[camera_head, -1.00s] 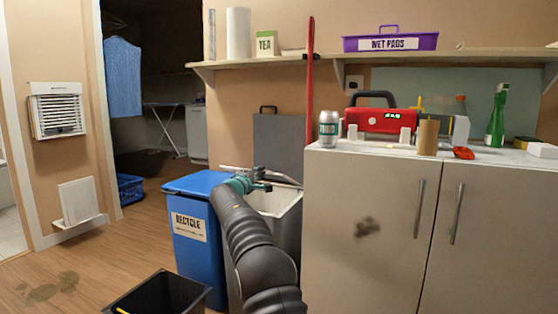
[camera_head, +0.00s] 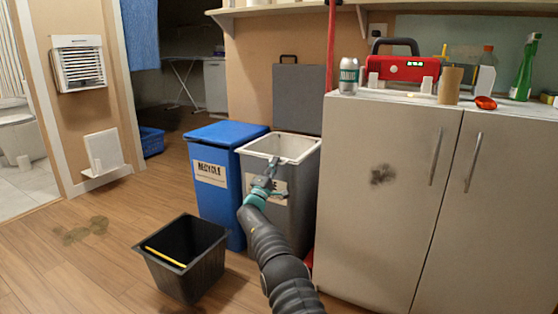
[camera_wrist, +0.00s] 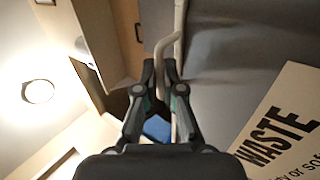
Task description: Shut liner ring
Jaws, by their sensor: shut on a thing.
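The grey waste bin (camera_head: 292,205) stands open, its grey lid (camera_head: 299,98) upright behind it. The pale liner ring (camera_head: 308,152) runs around the bin's mouth and appears to lie close to the rim; whether it is fully seated I cannot tell. My gripper (camera_head: 273,166) is at the front edge of the mouth, partly covering the bin's label. In the wrist view, a pale bent bar (camera_wrist: 169,47), apparently part of the ring, runs down between the fingers of my gripper (camera_wrist: 160,72), which are shut on it. The fingers hide the gripped part.
A blue recycle bin (camera_head: 212,165) stands close on the left. A black open bin (camera_head: 190,270) with a yellow strip is on the floor in front. A white cabinet (camera_head: 385,200) stands to the right.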

